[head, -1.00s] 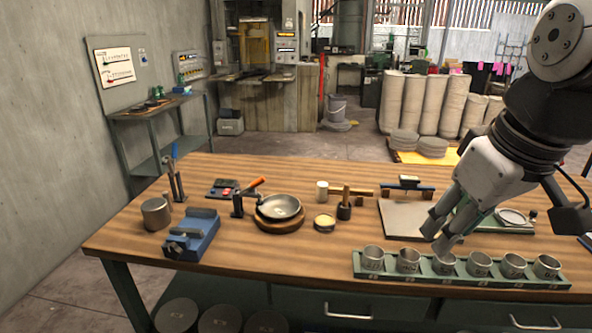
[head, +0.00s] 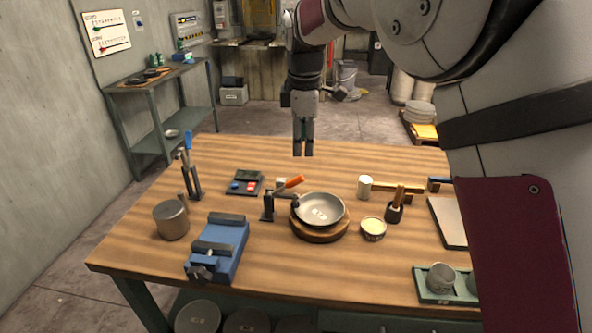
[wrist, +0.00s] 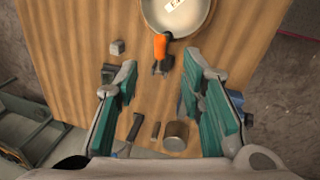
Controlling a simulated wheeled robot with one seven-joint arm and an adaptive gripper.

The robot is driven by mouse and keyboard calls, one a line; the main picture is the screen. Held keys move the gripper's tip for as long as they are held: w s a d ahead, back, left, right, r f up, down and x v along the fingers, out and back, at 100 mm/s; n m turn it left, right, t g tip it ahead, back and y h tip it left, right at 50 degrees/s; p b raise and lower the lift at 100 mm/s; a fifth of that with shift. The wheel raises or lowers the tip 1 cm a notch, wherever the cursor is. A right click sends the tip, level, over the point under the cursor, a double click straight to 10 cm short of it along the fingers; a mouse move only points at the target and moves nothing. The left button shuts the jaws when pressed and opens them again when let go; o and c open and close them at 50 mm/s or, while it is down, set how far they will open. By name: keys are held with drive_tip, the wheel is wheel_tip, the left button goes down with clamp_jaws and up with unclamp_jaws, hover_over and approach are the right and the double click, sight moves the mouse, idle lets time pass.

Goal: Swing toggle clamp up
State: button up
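The toggle clamp (head: 268,205) stands on the bench at the left of the bowl. Its orange handle (head: 289,185) slants up to the right, and it also shows in the wrist view (wrist: 161,46). The grey metal bowl (head: 320,209) sits on a round wooden base (head: 320,235) beside the clamp; part of it shows at the top of the wrist view (wrist: 178,14). My gripper (head: 303,150) points down, above and beyond the clamp in the head view, and touches nothing. In the wrist view its green-padded fingers are wide apart and empty, with the orange handle showing between them.
A blue vise (head: 218,247) and a metal cylinder (head: 171,219) stand at the left, near a blue-handled tool (head: 190,170). A tin (head: 373,228) and mallet (head: 388,186) lie right of the bowl. A cup rack (head: 430,293) is at front right. The bench's far middle is clear.

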sight(301, 176)
drive_tip(key=p+x, duration=0.1)
drive_tip(key=x, duration=1.2)
drive_tip(key=shift+a+f, duration=0.1)
drive_tip(key=shift+f, duration=0.2)
clamp_jaws()
